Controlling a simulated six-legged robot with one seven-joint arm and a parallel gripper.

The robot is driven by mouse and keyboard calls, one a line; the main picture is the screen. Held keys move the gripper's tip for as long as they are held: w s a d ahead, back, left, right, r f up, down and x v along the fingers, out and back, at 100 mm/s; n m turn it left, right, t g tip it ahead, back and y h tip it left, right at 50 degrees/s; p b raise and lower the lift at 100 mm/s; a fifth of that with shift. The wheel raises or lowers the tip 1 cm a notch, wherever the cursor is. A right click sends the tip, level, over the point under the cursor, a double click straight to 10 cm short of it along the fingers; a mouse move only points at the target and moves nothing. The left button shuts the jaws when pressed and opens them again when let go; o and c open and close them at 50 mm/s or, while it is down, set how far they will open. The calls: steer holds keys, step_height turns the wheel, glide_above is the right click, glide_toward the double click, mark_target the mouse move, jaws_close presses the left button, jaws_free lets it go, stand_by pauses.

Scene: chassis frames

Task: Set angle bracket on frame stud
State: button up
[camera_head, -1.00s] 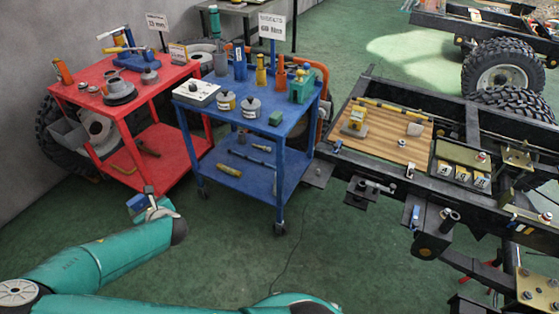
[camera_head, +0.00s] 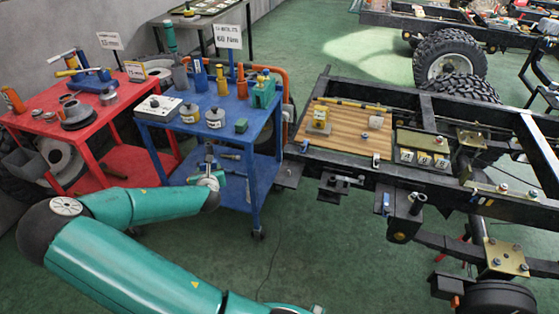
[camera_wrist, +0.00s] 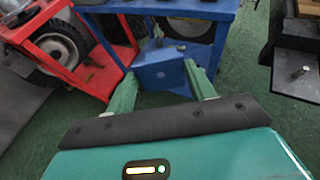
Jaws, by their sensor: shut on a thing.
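My gripper (camera_wrist: 162,88) is shut on a blue angle bracket (camera_wrist: 160,72), which sits between the two green fingers in the wrist view. In the head view my gripper (camera_head: 208,168) is in front of the blue cart's lower part, and the bracket is hard to make out there. The black chassis frame (camera_head: 345,165) stands to the right, apart from the gripper. A short upright metal stud (camera_wrist: 300,72) shows on a dark plate at the right of the wrist view. A thicker upright post (camera_head: 417,203) stands on the frame's near side.
The blue cart (camera_head: 254,150) holds bottles, tins and a green block. A red cart (camera_head: 92,133) with tools stands left of it. A wooden board (camera_head: 345,145) and a tray with numbered tags (camera_head: 422,141) lie on the frame. Green floor (camera_head: 310,240) is open in front.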

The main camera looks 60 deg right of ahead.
steer(key=s+d+f+m+g+h, duration=0.25)
steer(key=s+d+m+g, duration=0.4)
steer(key=s+d, duration=1.3)
steer(key=shift+h, duration=0.25)
steer(key=shift+s+a+f, duration=0.15)
steer(key=shift+a+f, duration=0.15)
steer(key=shift+f, duration=0.5)
steer(key=shift+s+a+f, duration=0.1)
steer(key=shift+a+f, duration=0.15)
steer(key=shift+f, duration=0.5)
steer(key=shift+s+a+f, duration=0.15)
steer(key=shift+a+f, duration=0.15)
steer(key=shift+f, duration=0.5)
steer(key=shift+a+f, duration=0.1)
steer(key=shift+f, duration=1.6)
steer(key=o, duration=1.4)
steer(key=shift+c, duration=0.2)
steer(key=shift+r, duration=1.45)
